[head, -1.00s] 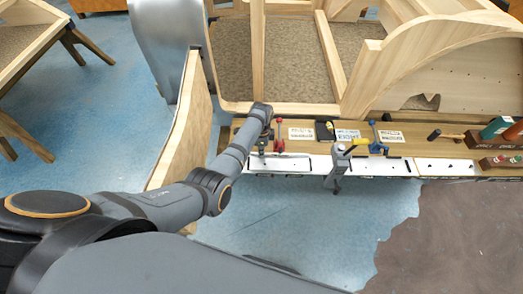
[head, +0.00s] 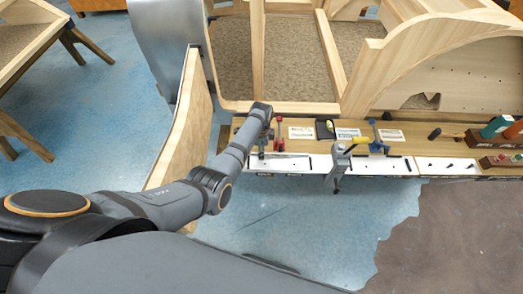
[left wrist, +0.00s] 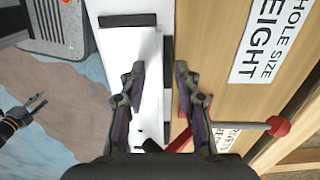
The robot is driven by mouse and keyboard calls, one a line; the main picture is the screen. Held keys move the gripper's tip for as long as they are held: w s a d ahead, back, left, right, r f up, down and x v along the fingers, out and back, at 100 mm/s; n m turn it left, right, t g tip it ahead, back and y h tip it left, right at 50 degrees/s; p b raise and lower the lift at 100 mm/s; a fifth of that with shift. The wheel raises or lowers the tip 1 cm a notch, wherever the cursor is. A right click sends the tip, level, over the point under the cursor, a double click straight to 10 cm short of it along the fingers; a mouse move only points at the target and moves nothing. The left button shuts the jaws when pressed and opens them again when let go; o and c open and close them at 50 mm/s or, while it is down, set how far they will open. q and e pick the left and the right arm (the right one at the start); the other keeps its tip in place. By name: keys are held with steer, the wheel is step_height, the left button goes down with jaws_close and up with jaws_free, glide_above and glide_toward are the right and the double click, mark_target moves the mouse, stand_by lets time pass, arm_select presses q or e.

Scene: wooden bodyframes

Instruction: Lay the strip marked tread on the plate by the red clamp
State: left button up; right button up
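The red clamp (head: 279,133) stands on the bench beside the white plates at its front edge. In the left wrist view its red knob (left wrist: 279,126) and bar show at the lower right. My left gripper (left wrist: 157,72) is open above a white plate (left wrist: 143,48), its fingers apart. In the head view my left gripper (head: 263,146) is just left of the clamp, mostly hidden by its wrist. A dark strip (left wrist: 167,62) lies along the plate's right edge, between the fingertips in the picture. No tread marking is readable. What looks like my right gripper (left wrist: 36,104) is small at the left.
Printed cards (head: 301,133), a mallet (head: 446,135) and a red block (head: 500,161) lie on the bench. A curved wooden panel (head: 185,125) rises left of my arm.

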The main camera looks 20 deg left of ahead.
arm_select(q)
step_height(320, 180, up, 12)
stand_by(0.5)
stand_by(0.5)
